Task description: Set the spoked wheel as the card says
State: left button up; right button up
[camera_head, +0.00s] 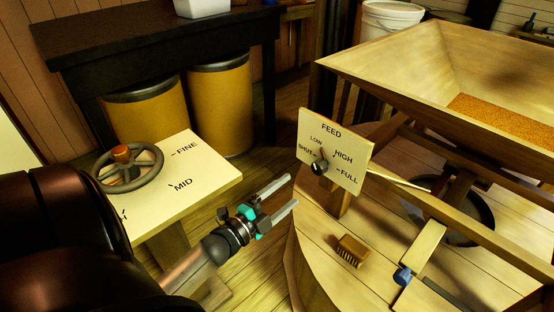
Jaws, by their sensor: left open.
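The spoked wheel (129,181) is grey with a brown knob (122,153) on its rim, at the left. It sits on a pale board (205,178) lettered FINE and MID; a third label ends in H, the rest hidden by my dark arm. The knob is at the wheel's far side; I cannot tell which mark the wheel is set to. My left gripper (292,190) is open and empty, right of the board and apart from the wheel, fingers pointing right. I see no card naming a wheel setting. My right gripper is not in view.
A FEED dial plate (335,146) with a dark knob stands just beyond my left gripper. The round wooden platform (325,240) carries a small brush (351,250) and a large hopper (400,70). Yellow drums (220,105) stand under a dark table (150,45) behind.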

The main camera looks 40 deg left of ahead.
aim_at(128, 167)
jog(key=k+j, duration=0.1)
jog(key=k, duration=0.9)
